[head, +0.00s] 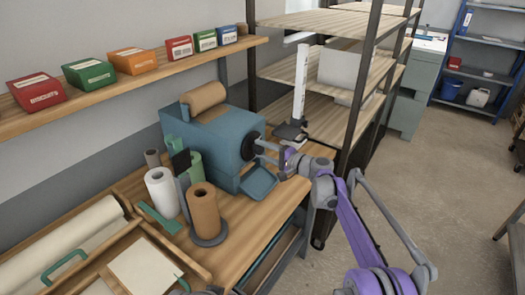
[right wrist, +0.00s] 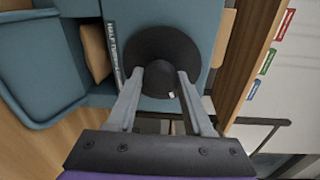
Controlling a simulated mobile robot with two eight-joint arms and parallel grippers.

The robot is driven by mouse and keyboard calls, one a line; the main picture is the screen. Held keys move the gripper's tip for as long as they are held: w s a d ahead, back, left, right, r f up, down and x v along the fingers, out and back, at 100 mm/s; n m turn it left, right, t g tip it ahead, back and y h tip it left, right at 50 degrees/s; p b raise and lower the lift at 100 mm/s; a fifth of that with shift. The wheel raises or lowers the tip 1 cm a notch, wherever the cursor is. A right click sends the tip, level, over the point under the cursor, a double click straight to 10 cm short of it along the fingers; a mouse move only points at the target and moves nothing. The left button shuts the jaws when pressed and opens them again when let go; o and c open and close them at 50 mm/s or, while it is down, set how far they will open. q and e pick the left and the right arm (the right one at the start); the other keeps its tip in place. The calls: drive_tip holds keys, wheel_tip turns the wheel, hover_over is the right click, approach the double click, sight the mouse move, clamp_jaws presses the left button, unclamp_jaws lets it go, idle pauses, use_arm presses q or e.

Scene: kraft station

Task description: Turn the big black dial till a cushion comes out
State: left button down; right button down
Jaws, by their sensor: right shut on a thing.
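The big black dial (head: 249,146) is on the side of the blue machine (head: 212,140) in the head view. In the right wrist view the dial (right wrist: 165,50) faces me, with a round hub and a small white mark. My right gripper (head: 258,147) is shut on the dial, its fingers on either side of the hub in the right wrist view (right wrist: 161,72). A tan paper piece (right wrist: 96,52) shows at the machine's outlet beside the blue tray (right wrist: 35,60); how far it is out I cannot tell. My left gripper is not in view.
A brown paper roll (head: 204,210) and a white roll (head: 161,191) stand on the wooden bench in front of the machine. A shelf rack (head: 360,125) stands close behind my right arm. Several coloured boxes line the wall shelf (head: 150,74).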

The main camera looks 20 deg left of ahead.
drive_tip(key=m+g, duration=0.1)
drive_tip(key=m, duration=0.4)
drive_tip(key=shift+f+m, duration=0.1)
drive_tip(key=shift+m, duration=0.2)
idle(0.4)
drive_tip(key=shift+c, duration=1.6)
unclamp_jaws()
drive_tip(key=shift+d, duration=0.1)
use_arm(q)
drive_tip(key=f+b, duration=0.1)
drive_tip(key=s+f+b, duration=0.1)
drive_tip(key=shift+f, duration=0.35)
use_arm(e)
drive_tip(key=v, duration=1)
drive_tip(key=shift+d, duration=0.35)
drive_tip(key=shift+s, duration=0.15)
